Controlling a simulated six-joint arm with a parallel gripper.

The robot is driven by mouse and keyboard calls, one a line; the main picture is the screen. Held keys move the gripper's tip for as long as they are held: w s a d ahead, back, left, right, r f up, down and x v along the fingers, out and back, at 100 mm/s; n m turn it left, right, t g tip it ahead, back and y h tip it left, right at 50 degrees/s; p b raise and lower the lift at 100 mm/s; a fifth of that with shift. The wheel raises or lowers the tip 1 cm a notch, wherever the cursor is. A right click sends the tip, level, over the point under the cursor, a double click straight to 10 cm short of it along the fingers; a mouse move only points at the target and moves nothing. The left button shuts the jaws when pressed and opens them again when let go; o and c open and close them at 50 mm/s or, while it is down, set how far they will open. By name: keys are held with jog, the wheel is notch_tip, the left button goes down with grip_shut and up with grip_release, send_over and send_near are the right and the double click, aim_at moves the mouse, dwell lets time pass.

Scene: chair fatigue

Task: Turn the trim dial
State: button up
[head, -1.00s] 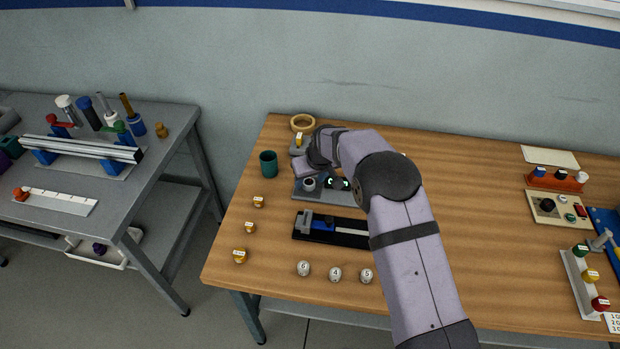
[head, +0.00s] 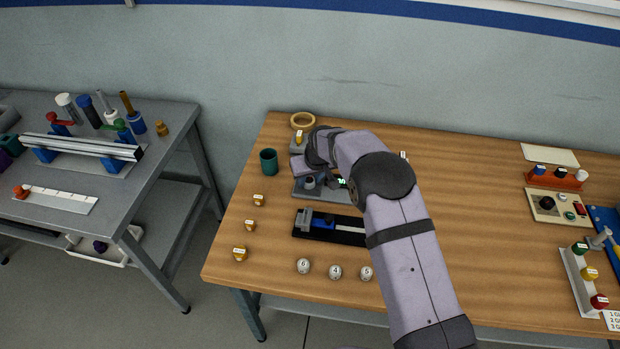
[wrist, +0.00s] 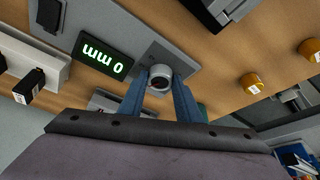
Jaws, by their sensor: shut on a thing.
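The trim dial (wrist: 159,78) is a short grey cylinder with a dark top, on a grey panel. It also shows in the head view (head: 310,183), near the panel's left end. My gripper (wrist: 160,88) has its two blue fingers on either side of the dial and is shut on it. A green readout (wrist: 103,60) beside the dial reads "0 mm", upside down in the wrist view. In the head view my wrist and forearm hide much of the panel (head: 301,196) and part of the readout.
A black fixture with a blue slide (head: 322,222) lies in front of the panel. A green cup (head: 268,162) and a tan ring (head: 302,121) stand nearby. The table's middle right is clear.

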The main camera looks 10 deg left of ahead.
jog(key=shift+a+m+h+b, duration=0.1)
jog(key=shift+m+h+b, duration=0.4)
jog(key=shift+m, duration=0.8)
jog(key=o, duration=1.1)
jog(key=shift+c, duration=0.2)
jog(key=shift+s+r, duration=0.1)
jog(key=b+v, duration=0.2)
jog(key=v, duration=0.5)
jog(key=shift+s, duration=0.2)
